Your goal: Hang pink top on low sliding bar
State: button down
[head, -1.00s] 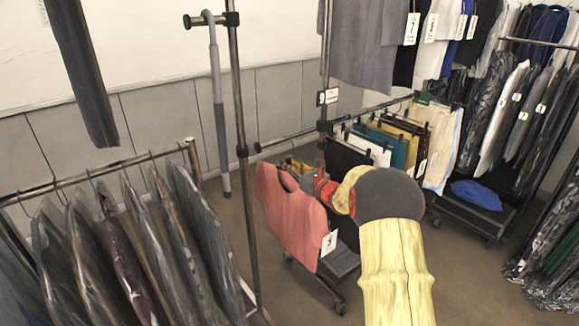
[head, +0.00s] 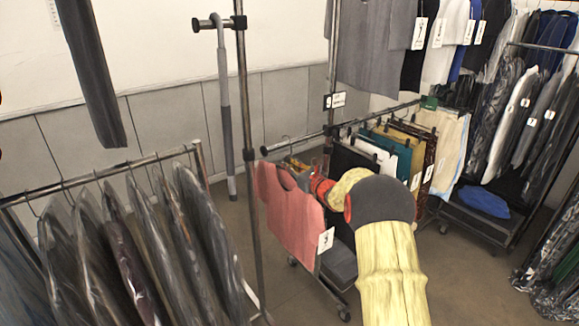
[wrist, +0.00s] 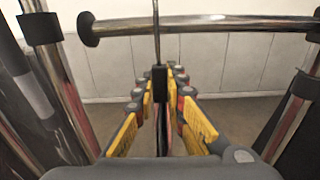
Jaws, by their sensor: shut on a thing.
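The pink top (head: 290,212) hangs upright from its hanger, with a white tag at its lower right. In the wrist view my gripper (wrist: 161,82) is shut on the dark neck of the hanger (wrist: 156,40). In the head view the fingers are mostly hidden by my wrist. The low sliding bar (head: 297,140) sticks out left from its post, ending in a dark knob. The hanger's hook shows near this end.
An upright post (head: 246,150) with a short top peg stands left of the top. Dark bagged garments (head: 150,240) fill the left rack. Trousers and skirts (head: 400,150) hang farther right along the low bar, and grey tops (head: 375,45) hang above. A low trolley (head: 338,265) stands below.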

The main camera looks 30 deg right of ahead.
jog(key=shift+w+a+r, duration=0.1)
jog(key=shift+w+a, duration=0.05)
jog(key=shift+w, duration=1.05)
jog(key=shift+f+b, duration=0.55)
jog(key=shift+f, duration=1)
jog(key=c, duration=1.8)
grip_release()
jog(key=shift+o, duration=0.2)
jog(key=shift+f, duration=0.1)
jog(key=s, duration=0.4)
jog(key=s+d, duration=0.1)
jog(key=s, duration=0.6)
jog(key=shift+s+d, duration=0.2)
jog(key=shift+s, duration=0.2)
